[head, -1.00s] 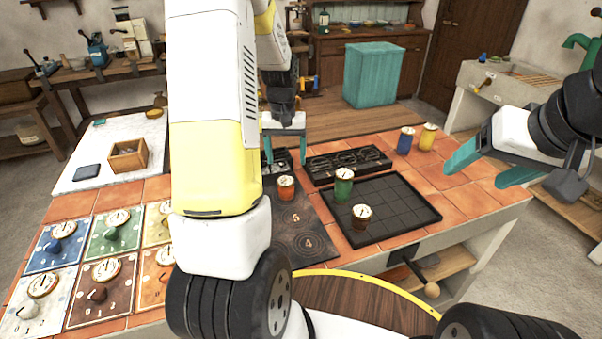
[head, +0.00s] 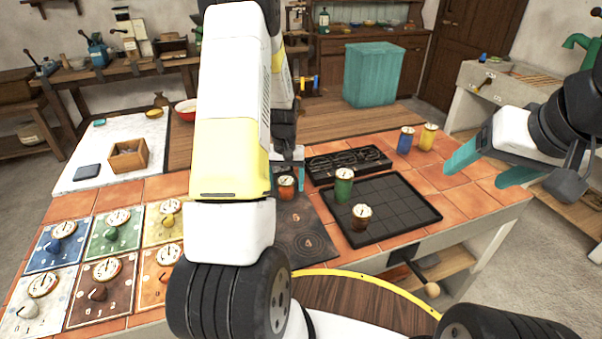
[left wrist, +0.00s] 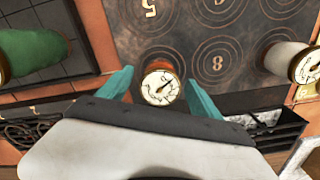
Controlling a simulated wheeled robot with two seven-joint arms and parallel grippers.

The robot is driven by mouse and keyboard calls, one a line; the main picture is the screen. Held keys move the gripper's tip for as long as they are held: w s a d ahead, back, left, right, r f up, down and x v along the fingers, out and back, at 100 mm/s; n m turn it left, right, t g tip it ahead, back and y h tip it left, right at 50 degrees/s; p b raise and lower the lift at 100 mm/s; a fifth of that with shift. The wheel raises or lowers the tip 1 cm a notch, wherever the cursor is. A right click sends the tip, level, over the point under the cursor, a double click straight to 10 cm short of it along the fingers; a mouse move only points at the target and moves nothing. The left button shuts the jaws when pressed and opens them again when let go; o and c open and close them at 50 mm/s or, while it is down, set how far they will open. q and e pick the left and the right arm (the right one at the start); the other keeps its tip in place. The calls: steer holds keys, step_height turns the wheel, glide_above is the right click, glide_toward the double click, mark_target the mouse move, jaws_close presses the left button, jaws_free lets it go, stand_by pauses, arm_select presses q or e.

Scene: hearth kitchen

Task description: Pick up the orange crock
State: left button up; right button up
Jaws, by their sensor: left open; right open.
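The orange crock (head: 287,187) stands upright on the dark numbered board (head: 303,229), with a pale dial on its lid. In the left wrist view the crock (left wrist: 161,84) sits between the two teal fingers of my left gripper (left wrist: 160,88). The fingers are open, with a gap on each side of it. In the head view my left gripper (head: 287,180) is at the crock, partly hidden behind my arm and the crock. My right gripper (head: 490,168) is open and empty above the right end of the counter.
A green crock (head: 343,186) and a brown crock (head: 361,217) stand on the black gridded tray (head: 405,222) to the right. Blue (head: 405,141) and yellow (head: 428,138) crocks stand farther back. In the left wrist view a white crock (left wrist: 292,62) stands to the right.

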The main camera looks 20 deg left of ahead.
arm_select(q)
jaws_close()
steer(key=shift+r, duration=0.1)
